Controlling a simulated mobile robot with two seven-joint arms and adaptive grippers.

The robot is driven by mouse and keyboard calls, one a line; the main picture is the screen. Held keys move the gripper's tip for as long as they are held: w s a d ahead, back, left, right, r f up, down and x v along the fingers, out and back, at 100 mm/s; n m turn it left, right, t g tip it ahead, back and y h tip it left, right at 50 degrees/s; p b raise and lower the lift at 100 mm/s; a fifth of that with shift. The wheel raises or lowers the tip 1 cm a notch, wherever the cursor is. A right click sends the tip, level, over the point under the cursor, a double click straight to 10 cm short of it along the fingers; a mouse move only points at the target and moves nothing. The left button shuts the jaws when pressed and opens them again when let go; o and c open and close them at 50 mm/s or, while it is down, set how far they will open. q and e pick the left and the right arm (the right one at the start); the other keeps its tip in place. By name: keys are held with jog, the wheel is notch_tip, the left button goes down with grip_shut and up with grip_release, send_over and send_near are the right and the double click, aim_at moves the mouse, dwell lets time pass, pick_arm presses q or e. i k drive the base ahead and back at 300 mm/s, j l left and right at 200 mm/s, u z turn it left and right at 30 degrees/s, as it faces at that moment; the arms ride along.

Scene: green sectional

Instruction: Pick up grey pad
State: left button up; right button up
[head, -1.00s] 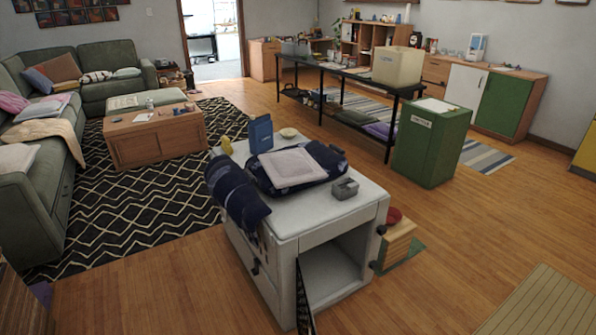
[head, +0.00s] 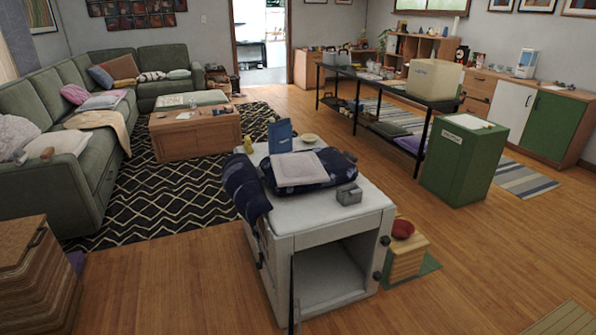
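A light grey square pad (head: 299,168) lies flat on a folded dark blue patterned cloth (head: 338,166). Both are on top of the white cabinet (head: 335,213) in the middle of the head view. The pad's top is uncovered. Neither of my grippers shows in the head view.
A blue box (head: 280,136), a small bowl (head: 310,138), a yellow object (head: 248,146) and a grey metal box (head: 349,194) share the cabinet top. The cabinet's front is open. A wooden block with a red bowl (head: 402,229) stands at its right. Wooden floor is clear in front.

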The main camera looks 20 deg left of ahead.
aim_at(300, 169)
jog(key=l+u, duration=0.15)
jog(key=l, duration=0.3)
jog(key=i+l+u, duration=0.15)
jog(key=l, duration=0.35)
jog(key=i+l+u, duration=0.1)
jog(key=l, duration=0.2)
jog(key=i+l+u, duration=0.1)
jog(key=l, duration=0.55)
jog(key=i+l+u, duration=0.25)
jog(key=l, duration=0.35)
jog(key=i+l+u, duration=0.25)
jog(key=i+l, duration=0.15)
jog(key=i+l+u, duration=0.1)
jog(key=l, duration=0.3)
jog(key=i+l+u, duration=0.15)
jog(key=i+l, duration=0.15)
jog(key=l, duration=0.1)
